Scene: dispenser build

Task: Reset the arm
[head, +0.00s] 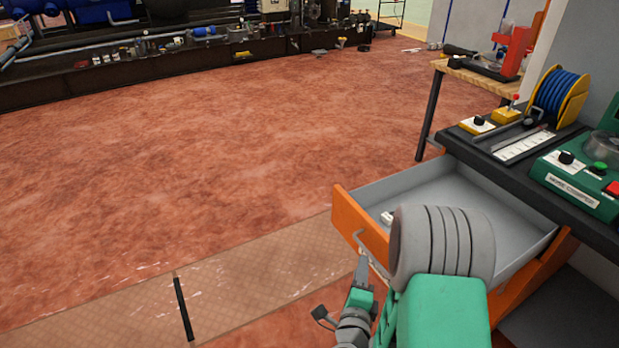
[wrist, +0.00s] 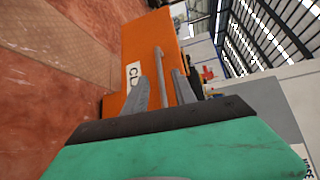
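My gripper (wrist: 162,88) is at the front of an open drawer with an orange face (wrist: 150,50). In the wrist view its two grey fingers stand apart, with the drawer's grey bar handle (wrist: 160,65) between them. I cannot tell whether either finger touches the handle. In the head view the gripper (head: 362,268) is low in front of the drawer's orange front (head: 350,225), next to the handle (head: 372,254). My grey and green arm hides part of the drawer front and interior. The drawer is pulled out, and its grey tray (head: 455,185) shows.
A small pale object (head: 387,217) lies in the drawer. The dark workbench (head: 480,140) above it holds a green device (head: 575,185), a blue cable reel (head: 560,95) and knobs. Open red floor (head: 200,150) lies to the left. A cluttered dark bench (head: 130,75) runs along the back.

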